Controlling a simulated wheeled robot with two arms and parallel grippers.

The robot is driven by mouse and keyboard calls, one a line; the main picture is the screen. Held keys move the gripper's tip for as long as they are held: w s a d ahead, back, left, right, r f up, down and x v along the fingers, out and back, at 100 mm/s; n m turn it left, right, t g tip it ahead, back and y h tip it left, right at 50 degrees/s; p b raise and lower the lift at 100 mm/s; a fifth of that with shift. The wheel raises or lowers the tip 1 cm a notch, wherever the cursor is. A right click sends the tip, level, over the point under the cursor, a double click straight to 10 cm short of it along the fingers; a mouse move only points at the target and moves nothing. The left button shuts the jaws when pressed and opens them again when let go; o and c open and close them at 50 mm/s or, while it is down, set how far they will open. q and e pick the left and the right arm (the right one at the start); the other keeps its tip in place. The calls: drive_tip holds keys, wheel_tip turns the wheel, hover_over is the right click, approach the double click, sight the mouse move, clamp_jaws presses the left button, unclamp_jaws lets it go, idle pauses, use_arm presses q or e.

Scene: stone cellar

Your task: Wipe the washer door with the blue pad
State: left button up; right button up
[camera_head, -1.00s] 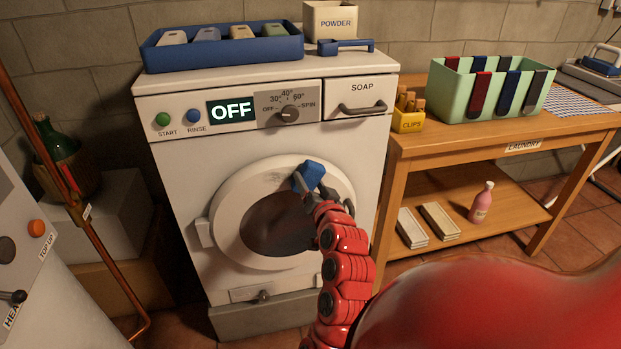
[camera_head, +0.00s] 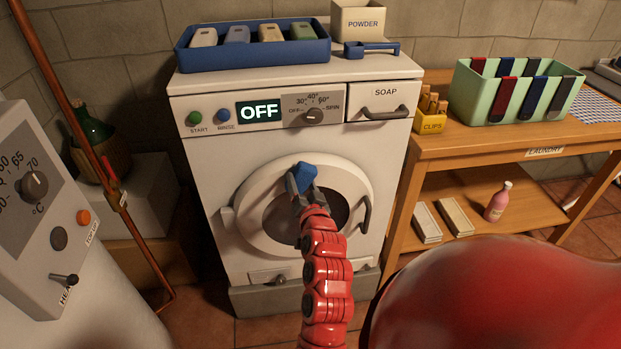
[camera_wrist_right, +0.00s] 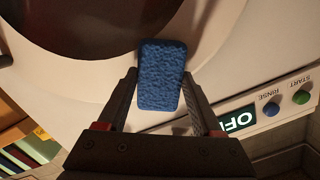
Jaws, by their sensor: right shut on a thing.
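The white washer door (camera_head: 248,218), a round ring with a dark window, is closed on the washer's front. My right gripper (camera_head: 304,183) is shut on the blue pad (camera_head: 306,171), in front of the ring's top part. In the right wrist view the textured blue pad (camera_wrist_right: 160,75) sits between the two dark fingers, over the pale door ring (camera_wrist_right: 105,68). I cannot tell for sure whether it touches. The ring behind the pad is hidden. The door handle (camera_head: 366,213) is at the door's right side. My left gripper is not in view.
A blue tray (camera_head: 255,56), a blue scoop (camera_head: 372,48) and a powder box (camera_head: 358,20) stand on the washer. The soap drawer handle (camera_head: 384,113) juts out. A wooden table (camera_head: 480,146) is right, a copper pipe (camera_head: 62,90) and grey heater panel (camera_head: 40,215) left.

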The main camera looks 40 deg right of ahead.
drive_tip(key=shift+w+a+r+p, duration=0.15)
drive_tip(key=shift+w+a+p, duration=0.2)
drive_tip(key=shift+a+p, duration=0.2)
drive_tip(key=shift+w+a+p, duration=0.35)
drive_tip(key=shift+a+p, duration=0.2)
drive_tip(key=shift+p, duration=0.05)
drive_tip(key=shift+w+a+p, duration=0.35)
drive_tip(key=shift+a+p, duration=0.2)
drive_tip(key=shift+w+a+f, duration=0.2)
drive_tip(key=shift+w+a, duration=0.05)
drive_tip(key=shift+a, duration=0.15)
drive_tip(key=shift+d, duration=0.1)
drive_tip(key=shift+s, duration=0.15)
drive_tip(key=p, duration=0.3)
approach(281, 178)
drive_tip(key=shift+f, duration=0.35)
drive_tip(key=shift+s, duration=0.1)
